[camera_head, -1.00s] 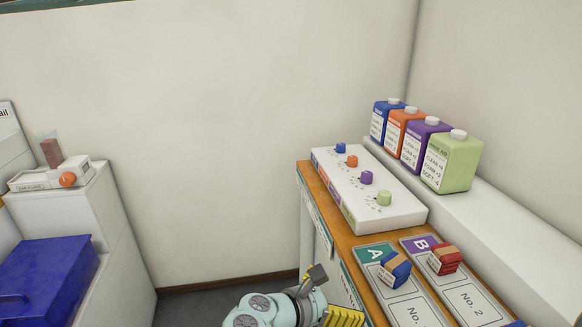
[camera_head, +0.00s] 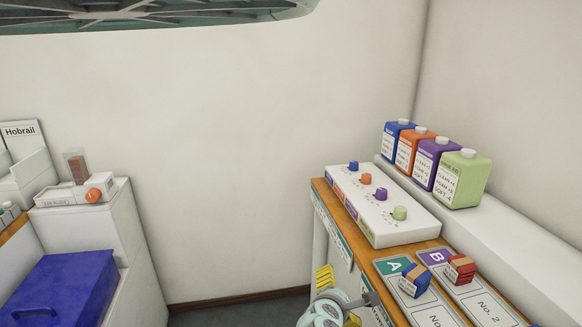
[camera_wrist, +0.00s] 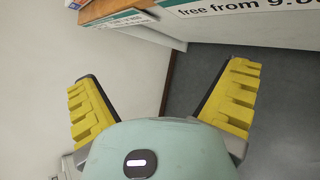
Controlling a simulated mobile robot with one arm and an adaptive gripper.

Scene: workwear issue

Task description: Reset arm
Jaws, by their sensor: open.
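My gripper (camera_wrist: 163,82) is open and empty, its two yellow ribbed fingers spread wide in the wrist view. Between and beyond the fingers are the pale wall, the grey floor and the edge of the wooden-topped counter. In the head view my gripper (camera_head: 338,297) is at the bottom centre, just left of the counter (camera_head: 380,252), and touches nothing that I can make out. Part of it is cut off by the lower frame edge.
A white dial box (camera_head: 395,225) stands on the counter. Blue (camera_head: 409,284) and red (camera_head: 460,269) bundles lie on mats A and B. Several coloured jugs stand on the white ledge (camera_head: 500,220). A blue bin (camera_head: 65,290) is at left. Open floor lies between.

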